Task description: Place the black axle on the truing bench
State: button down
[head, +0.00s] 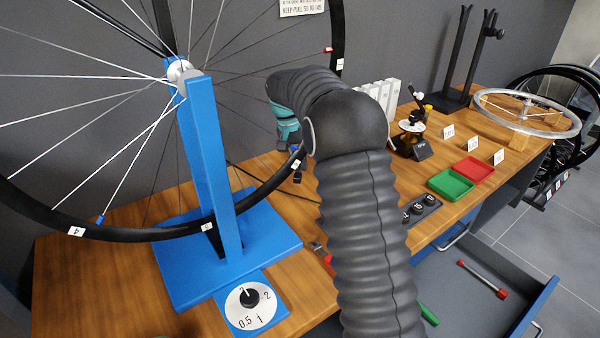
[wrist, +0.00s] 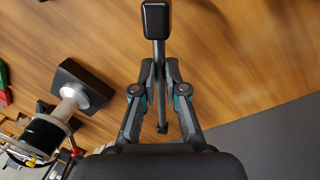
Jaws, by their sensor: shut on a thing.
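In the wrist view my gripper (wrist: 158,72) is shut on a dark thin rod with a black block-like head, which looks like the black axle (wrist: 157,20). The head sticks out past the fingertips and the shaft runs back between the fingers. Brown wood of the bench shows behind it; I cannot tell the gap between them. In the head view the wooden bench (head: 105,275) carries a blue truing stand (head: 208,170) with a large spoked wheel (head: 130,234). My arm hides most of the gripper and the axle there.
A dial plate (head: 250,303) lies before the blue stand. A green tray (head: 451,185), a red tray (head: 474,168) and a small black device (head: 412,140) stand to the right. An open drawer (head: 450,292) juts out at the front. Bare wood shows left of the stand.

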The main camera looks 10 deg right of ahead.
jog(key=shift+f, duration=1.95)
jog(key=shift+f, duration=0.1)
jog(key=shift+f, duration=0.1)
jog(key=c, duration=1.2)
grip_release()
jog(key=r, duration=0.4)
jog(key=a+r, duration=0.1)
jog(key=r, duration=0.3)
jog(key=a+r, duration=0.1)
jog(key=r, duration=0.3)
jog(key=shift+w+a+r, duration=0.1)
jog(key=shift+w+a, duration=0.1)
jog(key=shift+w, duration=0.15)
